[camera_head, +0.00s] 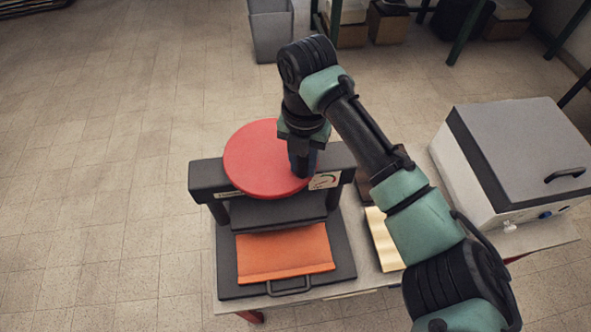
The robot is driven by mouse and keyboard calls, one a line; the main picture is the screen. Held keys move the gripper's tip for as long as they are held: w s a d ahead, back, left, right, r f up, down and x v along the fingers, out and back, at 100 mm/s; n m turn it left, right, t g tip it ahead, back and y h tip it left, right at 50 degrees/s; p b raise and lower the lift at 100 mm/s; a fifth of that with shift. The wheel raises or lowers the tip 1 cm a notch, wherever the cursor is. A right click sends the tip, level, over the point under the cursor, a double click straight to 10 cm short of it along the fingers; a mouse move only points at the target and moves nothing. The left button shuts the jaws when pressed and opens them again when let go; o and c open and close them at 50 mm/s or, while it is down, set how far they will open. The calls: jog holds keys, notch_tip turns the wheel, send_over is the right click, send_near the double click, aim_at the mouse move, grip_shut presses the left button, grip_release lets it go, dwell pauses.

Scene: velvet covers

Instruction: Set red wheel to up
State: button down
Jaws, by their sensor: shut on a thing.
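The red wheel (260,160) is a large flat disc lying on top of a black press (208,178) on a table. My gripper (302,172) points down at the wheel's right edge and is shut on part of the wheel there. The arm and gripper hide that edge and the gripped part, so its shape cannot be seen. Below the wheel is a dark press plate (278,210). An orange cover (285,254) lies on the press's black base (232,291) at the front. A small white dial label (325,181) sits on the press's front right.
A grey-lidded white box (510,150) stands to the right on the table. A gold-coloured flat piece (381,240) lies between press and box, partly behind my arm. A grey bin (271,32) stands on the floor behind. The tiled floor at left is clear.

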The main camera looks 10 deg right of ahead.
jog(key=shift+w+d+r+b, duration=0.1)
jog(key=shift+w+d+b, duration=0.2)
jog(key=shift+w+d, duration=0.45)
jog(key=shift+w, duration=0.1)
jog(key=c, duration=0.6)
grip_release()
jog(key=shift+c, duration=0.2)
jog(key=shift+a, duration=0.1)
notch_tip(320, 180, up, 13)
jog(key=shift+b, duration=0.4)
jog(key=shift+a, duration=0.1)
